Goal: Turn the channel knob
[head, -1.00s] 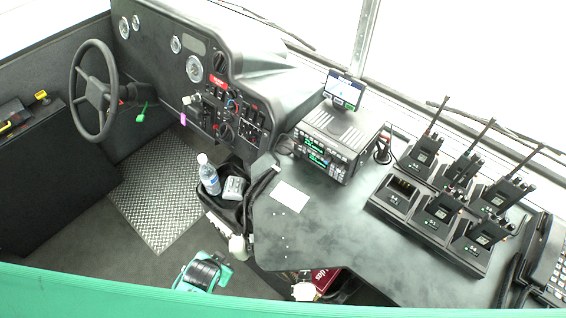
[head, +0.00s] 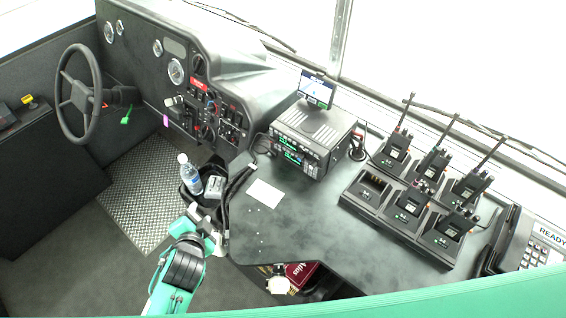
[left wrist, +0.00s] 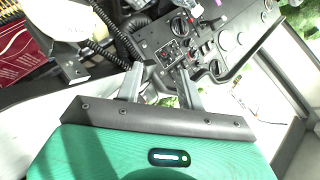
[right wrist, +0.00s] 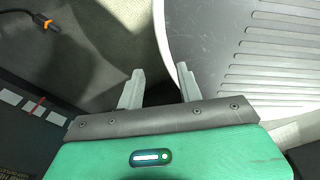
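A two-way radio unit (head: 310,140) with lit green displays and small front controls stands on the dark desk in the head view. Several handheld radios (head: 397,150) stand in a charger rack to its right. Which control is the channel knob is too small to tell. My left gripper (head: 213,238) is low by the desk's left edge, apart from the radio unit. In the left wrist view its fingers (left wrist: 160,88) are spread and empty, with the dashboard's knob panel (left wrist: 178,50) beyond. My right gripper (right wrist: 160,85) is open and empty; it is outside the head view.
A water bottle (head: 189,175) stands in a black tray left of the desk. A small screen (head: 316,88) sits on the radio unit. A desk phone (head: 535,245) is at the right. A red book (head: 300,272) shows below the desk edge.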

